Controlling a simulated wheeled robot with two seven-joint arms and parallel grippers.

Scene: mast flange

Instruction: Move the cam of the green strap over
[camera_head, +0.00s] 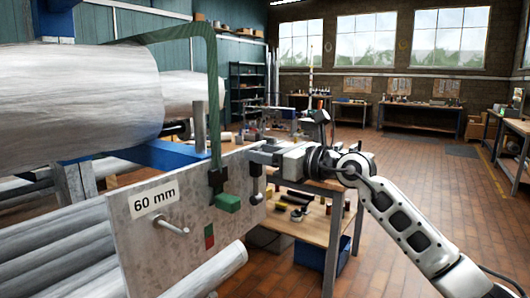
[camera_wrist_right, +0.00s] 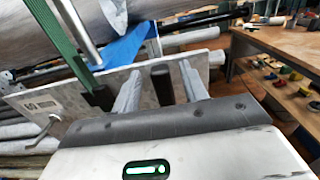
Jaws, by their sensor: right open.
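The green strap (camera_head: 212,90) runs over the big grey mast (camera_head: 80,95) and down to a dark buckle (camera_head: 218,181) on the plate marked 60 mm (camera_head: 140,245). A green block (camera_head: 228,202) sits below the buckle. A dark lever (camera_head: 256,186) hangs to its right; I cannot tell which part is the cam. My right gripper (camera_head: 262,154) is at the plate's upper right edge, above the lever. In the right wrist view its open fingers (camera_wrist_right: 160,85) stand on either side of a black rod end (camera_wrist_right: 162,82); contact is unclear. The strap (camera_wrist_right: 66,40) passes left of them.
A metal peg (camera_head: 172,225) sticks out of the plate, with a small red and green marker (camera_head: 209,237) beside it. More grey poles (camera_head: 65,245) lie beneath. A wooden bench (camera_head: 310,226) with small parts stands behind my right arm. Brick floor on the right is open.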

